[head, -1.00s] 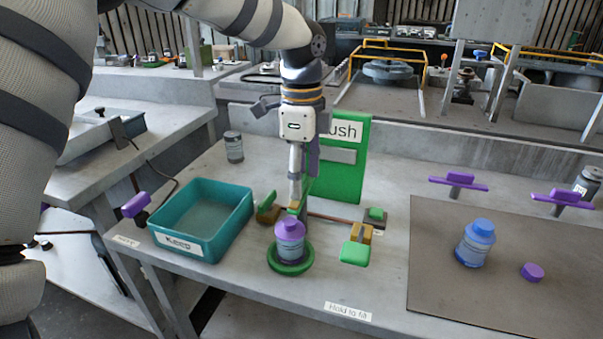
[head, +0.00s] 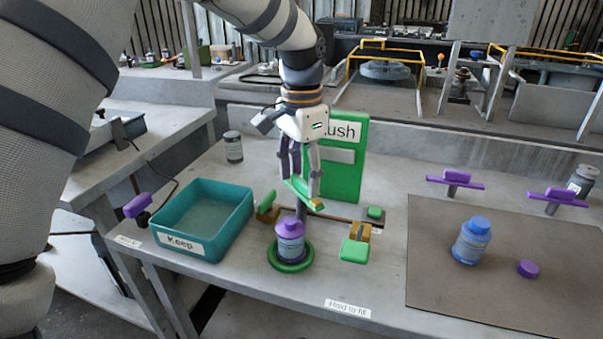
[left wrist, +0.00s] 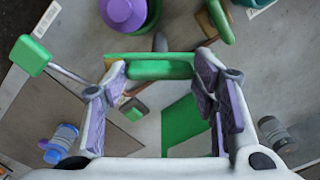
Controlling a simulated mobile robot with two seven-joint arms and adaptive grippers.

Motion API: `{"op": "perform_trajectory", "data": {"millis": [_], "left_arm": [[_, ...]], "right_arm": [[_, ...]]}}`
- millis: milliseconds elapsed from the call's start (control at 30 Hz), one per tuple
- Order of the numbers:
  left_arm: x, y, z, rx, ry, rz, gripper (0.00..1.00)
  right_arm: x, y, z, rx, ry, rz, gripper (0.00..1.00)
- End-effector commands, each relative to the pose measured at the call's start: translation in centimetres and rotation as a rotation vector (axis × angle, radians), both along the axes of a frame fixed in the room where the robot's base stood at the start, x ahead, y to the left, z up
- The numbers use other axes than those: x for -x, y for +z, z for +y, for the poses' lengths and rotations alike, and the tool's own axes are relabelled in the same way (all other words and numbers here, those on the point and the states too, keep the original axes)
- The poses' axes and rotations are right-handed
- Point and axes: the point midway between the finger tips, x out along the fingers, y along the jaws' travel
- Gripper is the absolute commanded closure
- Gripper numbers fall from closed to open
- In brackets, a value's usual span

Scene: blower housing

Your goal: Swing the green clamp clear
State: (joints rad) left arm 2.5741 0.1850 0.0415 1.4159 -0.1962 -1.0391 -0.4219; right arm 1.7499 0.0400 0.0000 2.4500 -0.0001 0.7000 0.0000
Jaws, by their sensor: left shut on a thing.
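The green clamp (head: 299,190) is a flat green bar with a tan end, standing behind and above the purple-capped bottle (head: 290,243). My left gripper (head: 302,188) is shut on it. In the left wrist view the green clamp (left wrist: 160,70) lies crosswise between the two fingers of my left gripper (left wrist: 160,82). The bottle stands upright in a green ring (head: 291,265), and the bar looks apart from its cap. My right gripper is not in view.
A teal Keep bin (head: 202,218) stands to the left. A green lever (head: 266,203) and a green paddle (head: 354,251) flank the bottle. A green panel (head: 345,180) rises behind. A blue-capped bottle (head: 472,243) and purple cap (head: 527,268) are on a mat at right.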

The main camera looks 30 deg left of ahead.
Motion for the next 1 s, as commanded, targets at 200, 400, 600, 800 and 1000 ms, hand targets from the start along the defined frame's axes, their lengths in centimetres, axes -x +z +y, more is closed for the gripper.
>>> {"op": "perform_trajectory", "data": {"millis": [200, 400, 600, 800, 1000], "left_arm": [[0.04, -0.13, -0.04, -0.001, 0.201, 0.003, 0.75], [0.04, -0.14, -0.04, -0.001, 0.371, 0.003, 0.75], [0.04, -0.15, -0.04, 0.0, 0.505, 0.003, 0.75], [0.04, -0.16, -0.04, 0.0, 0.595, 0.003, 0.75], [0.04, -0.17, -0.04, 0.0, 0.641, 0.004, 0.75]], "right_arm": [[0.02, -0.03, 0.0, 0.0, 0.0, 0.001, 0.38], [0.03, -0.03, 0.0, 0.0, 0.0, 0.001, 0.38], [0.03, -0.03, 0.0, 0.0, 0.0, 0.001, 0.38], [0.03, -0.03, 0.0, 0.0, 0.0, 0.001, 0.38], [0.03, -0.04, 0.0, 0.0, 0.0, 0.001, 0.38]]}}
